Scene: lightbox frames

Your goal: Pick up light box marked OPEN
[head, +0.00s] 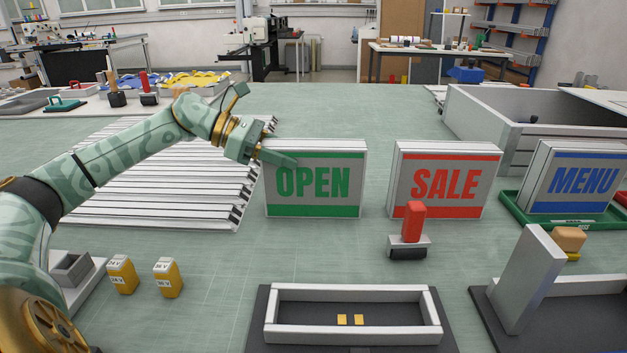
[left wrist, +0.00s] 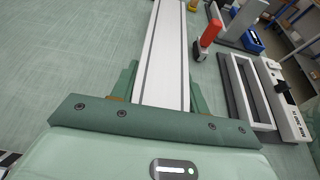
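The light box marked OPEN (head: 315,192) is grey with green bands and green letters. It stands upright on the green table in the head view, left of the SALE and MENU boxes. My left gripper (head: 280,157) is at its upper left corner, with one finger across the front face. In the left wrist view the box's long white edge (left wrist: 162,60) runs between the two green fingers (left wrist: 163,88), which lie close against both sides. The gripper looks shut on the box. The far finger is hidden in the head view. My right gripper is not in view.
The SALE light box (head: 444,184) and MENU light box (head: 575,180) stand to the right. White strips (head: 160,185) lie to the left. A shallow frame (head: 350,293), yellow blocks (head: 168,278) and a grey crate (head: 490,125) stand around.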

